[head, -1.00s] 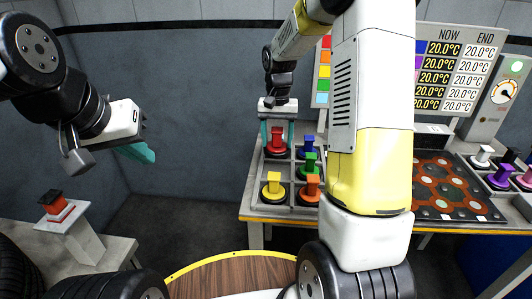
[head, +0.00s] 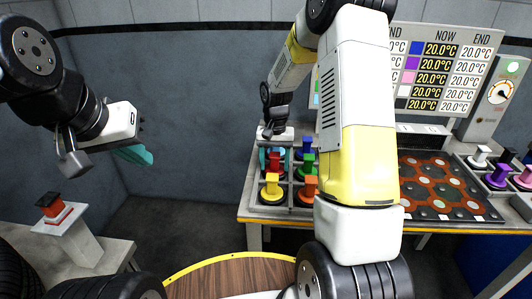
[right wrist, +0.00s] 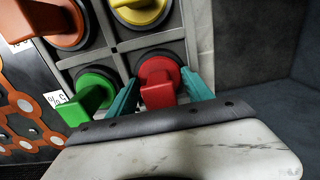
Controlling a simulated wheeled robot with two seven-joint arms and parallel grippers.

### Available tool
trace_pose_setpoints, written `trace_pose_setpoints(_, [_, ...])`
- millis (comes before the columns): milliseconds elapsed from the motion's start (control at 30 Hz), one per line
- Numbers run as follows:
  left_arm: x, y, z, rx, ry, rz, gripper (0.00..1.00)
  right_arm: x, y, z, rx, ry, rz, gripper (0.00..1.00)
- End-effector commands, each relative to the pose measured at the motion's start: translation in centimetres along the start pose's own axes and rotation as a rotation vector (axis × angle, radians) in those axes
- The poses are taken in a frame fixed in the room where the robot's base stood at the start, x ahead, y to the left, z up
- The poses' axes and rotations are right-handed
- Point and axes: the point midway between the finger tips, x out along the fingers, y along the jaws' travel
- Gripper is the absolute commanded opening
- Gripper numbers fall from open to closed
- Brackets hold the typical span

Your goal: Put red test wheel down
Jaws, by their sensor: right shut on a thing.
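I cannot tell whether the base rests on the compartment floor. My left gripper (head: 134,153) hangs empty at the left; its finger gap is unclear.
Yellow (head: 272,185), orange (head: 307,188), green (head: 303,166) and blue (head: 306,147) wheels stand close around the red one. A small stand (head: 85,243) holds a red-and-black piece at the left. A hexagon-patterned board (head: 440,185) lies right of my right arm.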

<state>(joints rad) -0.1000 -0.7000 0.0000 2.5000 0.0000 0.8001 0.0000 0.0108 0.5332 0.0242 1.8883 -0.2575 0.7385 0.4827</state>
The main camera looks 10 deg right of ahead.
Motion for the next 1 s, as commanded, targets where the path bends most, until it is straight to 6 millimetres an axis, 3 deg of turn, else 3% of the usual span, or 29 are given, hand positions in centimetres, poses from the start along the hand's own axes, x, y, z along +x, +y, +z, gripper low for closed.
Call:
trace_pose_setpoints(33, [0.0,0.0,0.0,0.000,0.000,0.000,0.00,0.1,0.0,0.0,0.000,-0.001,0.000,0.65])
trace_pose_setpoints(100, [0.0,0.0,0.0,0.000,0.000,0.000,0.00,0.0,0.0,0.0,0.000,-0.001,0.000,0.79])
trace_pose_setpoints(133, [0.0,0.0,0.0,0.000,0.000,0.000,0.00,0.0,0.0,0.0,0.000,-0.001,0.000,0.81])
trace_pose_setpoints(533, [0.0,0.0,0.0,0.000,0.000,0.000,0.00,-0.7,0.0,-0.1,0.000,0.003,-0.001,0.81])
trace_pose_setpoints(1000, [0.0,0.0,0.0,0.000,0.000,0.000,0.00,-9.9,-0.1,-0.1,0.000,0.004,-0.002,0.81])
